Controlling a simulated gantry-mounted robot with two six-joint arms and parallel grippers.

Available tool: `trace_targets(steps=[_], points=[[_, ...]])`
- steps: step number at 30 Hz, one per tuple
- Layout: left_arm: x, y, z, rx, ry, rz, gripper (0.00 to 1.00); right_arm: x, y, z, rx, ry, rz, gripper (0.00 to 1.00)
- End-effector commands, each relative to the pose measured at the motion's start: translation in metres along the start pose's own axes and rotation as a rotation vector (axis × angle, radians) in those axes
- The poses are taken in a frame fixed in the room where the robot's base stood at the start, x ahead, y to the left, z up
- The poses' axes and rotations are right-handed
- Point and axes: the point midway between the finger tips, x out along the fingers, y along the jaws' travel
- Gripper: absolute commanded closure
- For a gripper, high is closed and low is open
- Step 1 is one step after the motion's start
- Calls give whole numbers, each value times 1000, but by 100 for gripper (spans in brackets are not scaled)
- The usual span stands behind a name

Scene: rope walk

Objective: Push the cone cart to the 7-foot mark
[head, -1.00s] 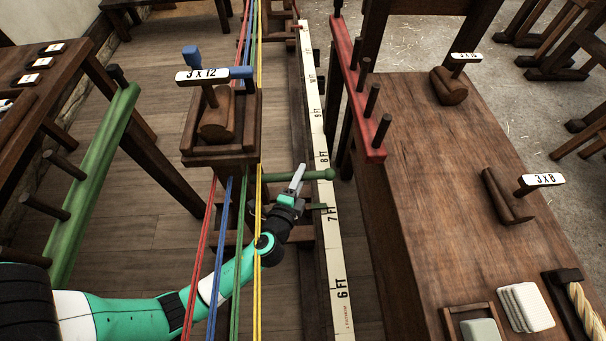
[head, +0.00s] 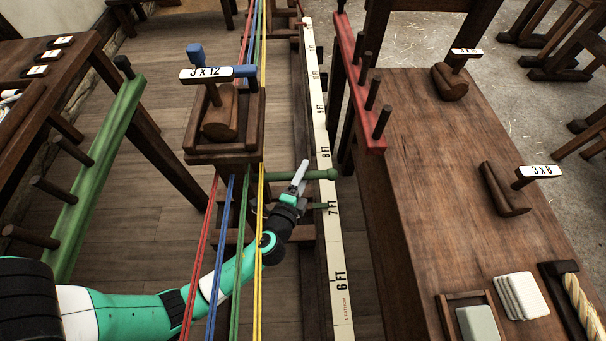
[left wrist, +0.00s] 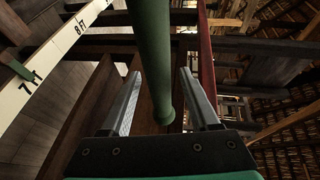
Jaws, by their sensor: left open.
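The cone cart (head: 222,152) is a dark wooden carriage with a grooved cone on top, tagged 3 x 12, with coloured strands running past it. A green handle bar (head: 320,174) with a round end sticks out low on its right, over the rule between the 8 and 7 marks. A thin green pointer (head: 319,206) lies at the 7 FT label on the pale rule (head: 333,250). My left gripper (head: 303,168) is open at the handle bar. In the left wrist view the green bar (left wrist: 152,60) runs between the spread fingers; contact is unclear. My right gripper is out of view.
Red, blue, green and yellow strands (head: 237,205) cross above my left arm. A red peg rack (head: 360,90) and a workbench (head: 440,200) stand right of the rule. A green peg rack (head: 100,180) stands at the left.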

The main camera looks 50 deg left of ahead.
Motion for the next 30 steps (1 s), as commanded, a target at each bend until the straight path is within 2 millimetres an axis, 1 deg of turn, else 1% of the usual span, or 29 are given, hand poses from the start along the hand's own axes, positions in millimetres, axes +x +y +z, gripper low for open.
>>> trace_targets(steps=[5, 8, 11, 18, 20, 21, 25, 30], points=[[-1, 0, 0, 1, -1, 1, 38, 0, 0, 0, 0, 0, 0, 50], [-10, 0, 0, 1, 0, 2, 38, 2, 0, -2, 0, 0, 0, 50], [-28, -1, 0, 3, 2, 3, 38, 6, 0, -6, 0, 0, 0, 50], [-88, -2, -1, 4, 7, 3, 38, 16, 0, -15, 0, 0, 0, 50], [-99, -8, -2, 6, 4, 7, 38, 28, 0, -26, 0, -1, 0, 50], [-104, -7, -2, 5, 2, 8, 38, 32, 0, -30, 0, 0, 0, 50], [-114, -4, -1, 3, 0, 3, 38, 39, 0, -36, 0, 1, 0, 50], [-117, 0, 0, 0, 0, 0, 38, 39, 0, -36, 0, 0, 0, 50]])
